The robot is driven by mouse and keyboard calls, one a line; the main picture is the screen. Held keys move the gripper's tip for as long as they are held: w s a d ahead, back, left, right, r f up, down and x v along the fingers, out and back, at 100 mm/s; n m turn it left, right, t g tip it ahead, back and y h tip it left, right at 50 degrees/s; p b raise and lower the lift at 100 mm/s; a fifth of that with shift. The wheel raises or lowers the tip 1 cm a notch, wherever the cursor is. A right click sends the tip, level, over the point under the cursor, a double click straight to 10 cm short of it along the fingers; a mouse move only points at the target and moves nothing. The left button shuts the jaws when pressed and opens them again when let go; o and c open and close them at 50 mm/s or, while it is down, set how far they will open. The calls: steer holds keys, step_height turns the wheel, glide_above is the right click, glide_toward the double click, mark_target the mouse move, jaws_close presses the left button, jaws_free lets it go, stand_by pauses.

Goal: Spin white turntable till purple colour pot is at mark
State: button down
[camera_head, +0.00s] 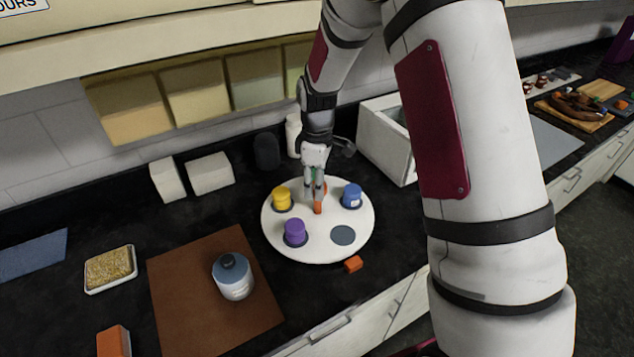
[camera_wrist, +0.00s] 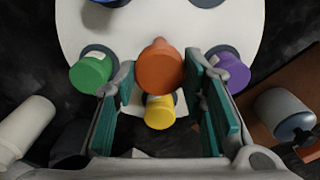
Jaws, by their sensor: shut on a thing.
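The white turntable (camera_head: 318,247) lies on the dark counter with an orange knob (camera_head: 318,207) at its middle. My gripper (camera_head: 316,192) points down and is shut on the knob, with its teal pads on either side of it in the wrist view (camera_wrist: 159,78). The purple pot (camera_head: 295,231) sits at the front left of the turntable; it is right of the knob in the wrist view (camera_wrist: 230,74). A small orange block (camera_head: 353,264), seemingly the mark, lies just off the front right edge. A bare grey spot (camera_head: 343,235) is the turntable place nearest it.
The turntable also bears a yellow pot (camera_head: 282,197), a blue pot (camera_head: 352,195) and a green pot (camera_wrist: 90,73), mostly hidden behind my gripper in the head view. A bottle (camera_head: 234,280) stands on a brown board (camera_head: 180,318) at front left. A white box (camera_head: 378,140) stands behind right.

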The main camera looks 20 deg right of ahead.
steer(key=shift+n, duration=5.6)
steer(key=shift+n+p, duration=0.3)
steer(key=shift+n, duration=0.3)
steer(key=c, duration=1)
jaws_free()
steer(key=shift+r, duration=0.1)
step_height(320, 180, up, 12)
